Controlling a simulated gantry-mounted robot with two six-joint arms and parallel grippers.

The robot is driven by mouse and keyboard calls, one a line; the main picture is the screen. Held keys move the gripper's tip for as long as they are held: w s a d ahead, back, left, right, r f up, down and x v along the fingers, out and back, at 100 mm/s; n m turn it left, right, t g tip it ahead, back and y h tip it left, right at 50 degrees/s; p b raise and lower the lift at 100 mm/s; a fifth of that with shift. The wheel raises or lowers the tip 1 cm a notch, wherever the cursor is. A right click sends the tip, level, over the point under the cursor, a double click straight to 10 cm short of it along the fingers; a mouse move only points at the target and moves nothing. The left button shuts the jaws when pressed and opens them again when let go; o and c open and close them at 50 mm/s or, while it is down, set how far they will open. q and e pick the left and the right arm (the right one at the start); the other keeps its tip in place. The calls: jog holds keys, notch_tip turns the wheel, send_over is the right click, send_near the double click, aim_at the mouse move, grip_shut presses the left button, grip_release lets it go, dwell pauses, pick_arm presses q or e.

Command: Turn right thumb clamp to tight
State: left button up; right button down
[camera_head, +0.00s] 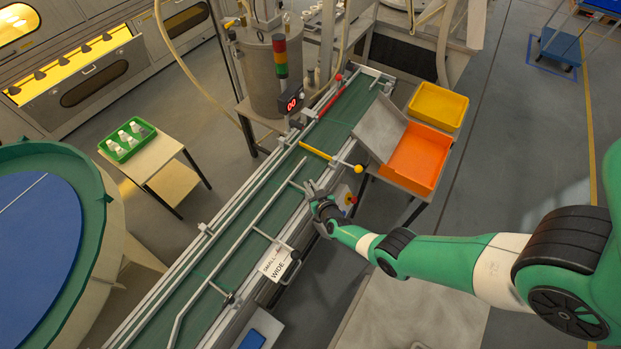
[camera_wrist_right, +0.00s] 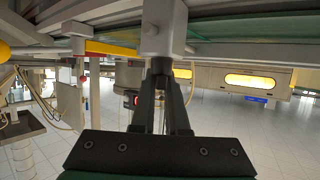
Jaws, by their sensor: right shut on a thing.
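My right gripper (camera_head: 314,190) reaches in from the right to the near side of the green conveyor (camera_head: 231,258). In the right wrist view its two dark fingers (camera_wrist_right: 162,72) are shut on the right thumb clamp (camera_wrist_right: 162,66), a small dark knob against a pale grey block (camera_wrist_right: 163,30). The fingers hide much of the knob, so I cannot tell how tight it is. In the head view the clamp is mostly hidden by the gripper. A metal guide rail (camera_head: 264,210) runs along the belt. My left gripper is not in view.
A sign reading SMALL and WIDE (camera_head: 277,264) hangs at the conveyor's near edge. A yellow bar (camera_head: 316,152) crosses the belt beyond my gripper. An orange bin (camera_head: 417,157) and a yellow bin (camera_head: 438,105) stand to the right. A red-knobbed control box (camera_head: 344,198) is close by.

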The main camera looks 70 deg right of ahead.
jog(key=shift+a+f+m+g+h, duration=0.1)
jog(key=shift+m+g+h, duration=0.4)
jog(key=shift+m, duration=0.1)
jog(key=shift+w+m+g+h+b, duration=0.1)
jog(key=shift+m+g+h+b, duration=0.2)
jog(key=shift+m+g+b, duration=0.15)
jog(key=m+g+h+b, duration=0.1)
jog(key=m+g+b, duration=0.1)
jog(key=g+b, duration=0.1)
jog(key=m+g+h+b, duration=0.1)
jog(key=m+g+b, duration=0.2)
jog(key=b, duration=0.2)
jog(key=m+g+b, duration=0.3)
jog(key=b, duration=0.1)
jog(key=shift+s+f+h, duration=0.2)
jog(key=shift+f+h, duration=0.15)
jog(key=shift+h, duration=0.05)
jog(key=shift+s+r+m+g+b, duration=0.1)
jog(key=shift+r+m+g+b, duration=0.15)
jog(key=shift+m+g+b, duration=0.55)
jog(key=c, duration=0.9)
grip_release()
jog(key=shift+c, duration=0.2)
jog(key=shift+a, duration=0.15)
jog(key=shift+r, duration=0.1)
